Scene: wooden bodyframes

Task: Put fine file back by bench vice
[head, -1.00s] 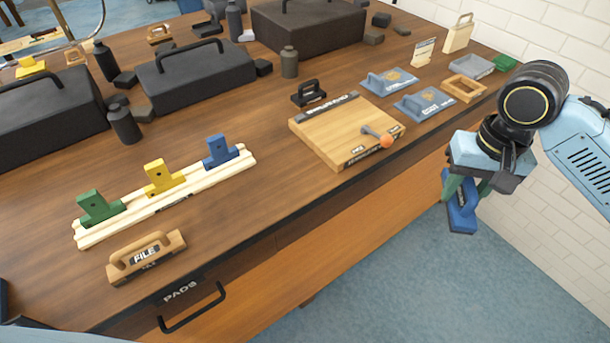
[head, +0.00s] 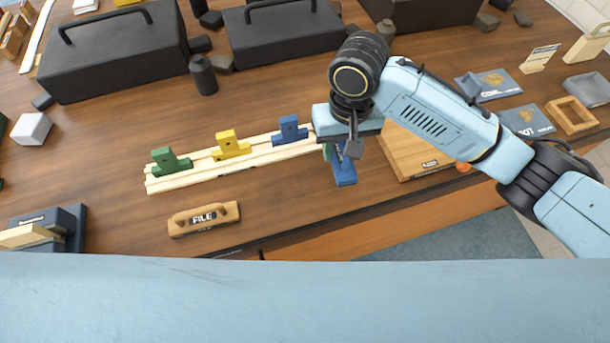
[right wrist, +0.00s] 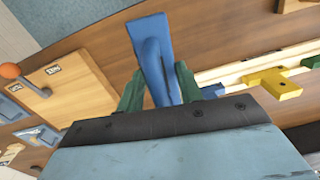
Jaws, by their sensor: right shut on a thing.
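My right gripper (head: 341,150) is shut on a blue handled block (head: 345,170), held near the front of the bench, right of the blue clip. Its label is too small to read. In the right wrist view, the green fingers (right wrist: 160,88) grip the handle of the blue block (right wrist: 152,30). A wooden handled block (head: 204,218) marked FILE lies on the bench in front of the rail. A dark blue vice-like device (head: 72,222) holding pale wood stands at the left front, partly cut off by my body. My left gripper is not in view.
A pale wooden rail (head: 215,167) bears green, yellow and blue clips. A wooden board (head: 405,155) is partly behind my right arm. Black toolboxes (head: 115,50) line the back. A light grey cube (head: 32,129) sits at left. Bench between the vice and FILE block is clear.

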